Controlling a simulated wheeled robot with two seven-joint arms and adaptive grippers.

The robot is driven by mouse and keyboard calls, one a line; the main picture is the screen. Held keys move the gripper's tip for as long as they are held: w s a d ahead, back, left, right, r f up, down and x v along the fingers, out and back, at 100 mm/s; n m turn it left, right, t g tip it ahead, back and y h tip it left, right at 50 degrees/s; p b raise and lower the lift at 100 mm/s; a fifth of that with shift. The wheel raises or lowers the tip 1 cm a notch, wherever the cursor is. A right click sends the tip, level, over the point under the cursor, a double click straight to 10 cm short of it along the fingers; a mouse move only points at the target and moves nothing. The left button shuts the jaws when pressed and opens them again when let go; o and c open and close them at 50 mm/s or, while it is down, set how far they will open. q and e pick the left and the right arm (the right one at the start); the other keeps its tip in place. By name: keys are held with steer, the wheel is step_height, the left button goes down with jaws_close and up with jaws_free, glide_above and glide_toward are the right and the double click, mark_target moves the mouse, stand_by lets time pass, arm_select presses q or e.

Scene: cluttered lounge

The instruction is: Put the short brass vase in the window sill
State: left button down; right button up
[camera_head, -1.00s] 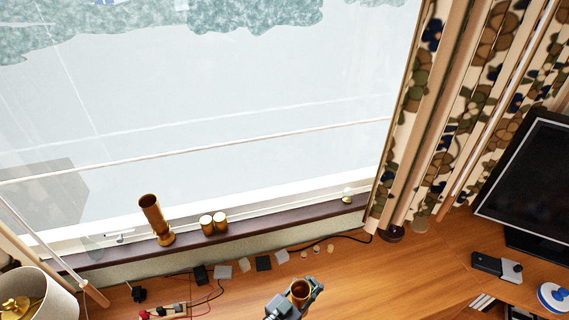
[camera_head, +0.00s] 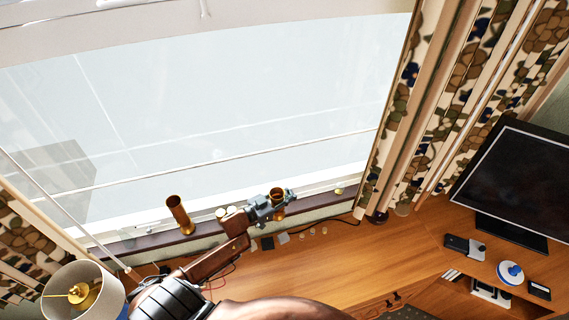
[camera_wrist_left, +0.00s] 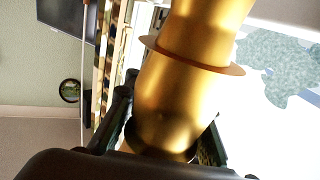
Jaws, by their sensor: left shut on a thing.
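The short brass vase (camera_head: 277,193) is in my left gripper (camera_head: 274,204), which is shut on it over or at the window sill (camera_head: 318,202). The vase looks upright, with its open rim up. Whether its base touches the sill I cannot tell. In the left wrist view the vase (camera_wrist_left: 178,100) fills the middle between the dark fingers, with a flange around it. A taller brass vase (camera_head: 179,214) stands on the sill further left. My right gripper is out of view.
Cables and small flat pieces lie on the wooden desk (camera_head: 345,262) below. A lamp (camera_head: 84,291) and a monitor (camera_head: 515,185) flank the desk.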

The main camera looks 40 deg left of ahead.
arm_select(q)
steer(key=w+a+r+p, duration=0.2)
steer(key=a+r, duration=0.2)
steer(key=r, duration=0.1)
step_height(320, 180, down, 6)
steer(key=a+b, duration=0.1)
steer(key=b, duration=0.5)
steer(key=shift+w+f, duration=0.2)
steer(key=shift+w, duration=0.1)
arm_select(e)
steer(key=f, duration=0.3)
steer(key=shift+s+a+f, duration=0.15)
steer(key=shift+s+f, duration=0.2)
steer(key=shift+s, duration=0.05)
arm_select(q)
steer(key=shift+f+b, duration=0.5)
steer(key=shift+b, duration=0.05)
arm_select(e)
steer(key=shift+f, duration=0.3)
arm_select(q)
steer(key=c, duration=1.4)
jaws_free()
steer(key=shift+s+f, duration=0.1)
